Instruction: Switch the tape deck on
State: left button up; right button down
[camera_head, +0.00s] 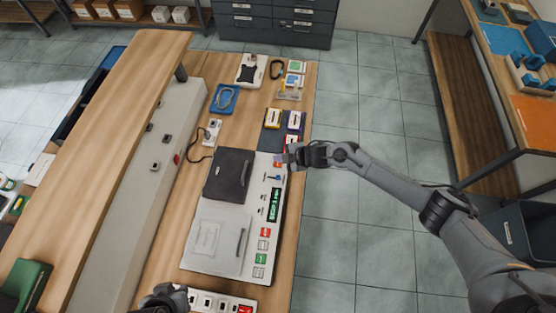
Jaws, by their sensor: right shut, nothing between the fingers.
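The tape deck (213,262) is a light grey-white unit lying on the wooden bench, with a dark lid (230,175) at its far end. A control strip on its right side has a lit green display (275,205) and red, green and white buttons (262,245). My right gripper (284,158) is shut and empty at the far right corner of the deck. Its tip is close to a small orange-red part (278,164) there; I cannot tell whether they touch. My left gripper (168,296) is at the bottom edge, partly cut off; its fingers are unclear.
A white strip with switches and a red rocker (222,303) lies near the front. A raised wooden shelf (105,140) runs along the left. Floor is open at right.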

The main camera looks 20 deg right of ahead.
jog(key=shift+r, duration=0.2)
jog(key=shift+r, duration=0.15)
notch_tip(320, 180, up, 6)
jog(key=p, duration=0.5)
jog(key=shift+f, duration=0.2)
dwell(0.3)
